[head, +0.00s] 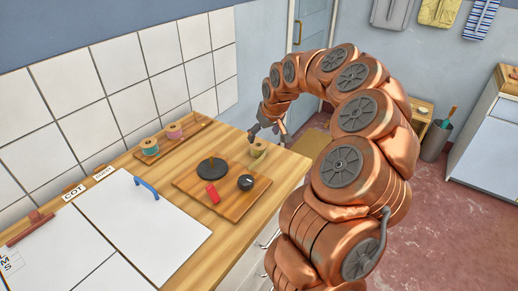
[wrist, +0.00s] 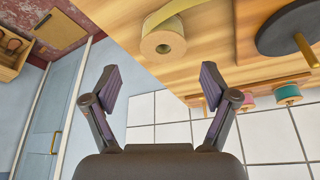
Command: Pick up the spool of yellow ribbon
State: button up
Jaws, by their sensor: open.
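The spool of yellow ribbon (head: 258,149) stands on the wooden counter, near its far right end, just beyond a wooden board. In the wrist view the spool (wrist: 163,40) shows its round pale end with a dark centre hole, and a yellow-green strip of ribbon runs from it to the top edge. My gripper (head: 268,132) is above and close to the spool in the head view. In the wrist view my gripper (wrist: 161,84) is open, its two fingers spread and empty. The spool lies ahead of the gap between them, apart from both fingers.
The wooden board (head: 190,184) carries a black disc with a post (head: 212,168), a red block (head: 212,193) and a black round knob (head: 245,182). A teal spool (head: 150,146) and a pink spool (head: 174,131) stand on a strip by the tiled wall.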

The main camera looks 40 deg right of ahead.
aim_at(258, 146)
jog(key=shift+p+x, duration=0.4)
jog(key=shift+x, duration=0.85)
jog(key=shift+a+p+x, duration=0.25)
jog(key=shift+p+x, duration=0.6)
jog(key=shift+x, duration=0.25)
jog(key=shift+p+x, duration=0.45)
jog(key=shift+x, duration=1.05)
jog(key=c, duration=1.2)
jog(key=shift+r, duration=0.1)
jog(key=shift+c, duration=0.2)
